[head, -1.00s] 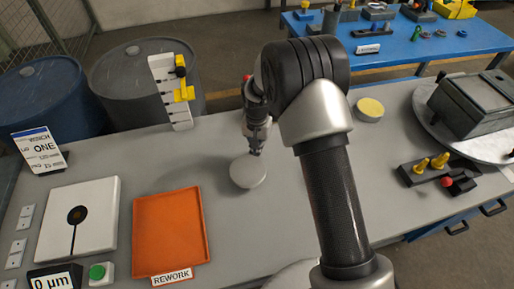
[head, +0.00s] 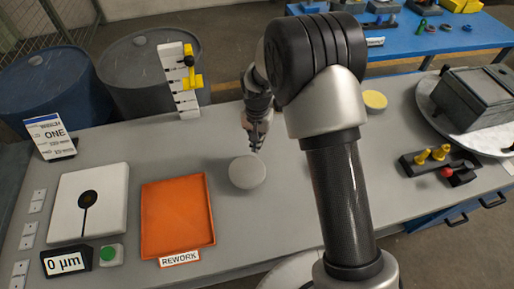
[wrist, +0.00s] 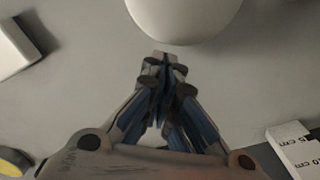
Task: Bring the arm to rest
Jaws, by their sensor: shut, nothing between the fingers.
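My gripper (head: 255,146) hangs over the grey bench (head: 285,190), fingers pointing down, just behind a round pale disc-like object (head: 247,172). In the wrist view the fingers of my gripper (wrist: 163,58) are together with nothing between them. The round object (wrist: 183,15) lies just beyond the fingertips there, and a small gap of bench seems to show between them. My dark arm rises from the front of the bench and hides part of its middle.
An orange REWORK tray (head: 178,218) and a white plate with a dark disc (head: 88,203) lie at the left. A white stepped stand (head: 185,100) is at the back edge. A grey box (head: 480,97) on a round plate and a black holder with pegs (head: 440,163) stand right.

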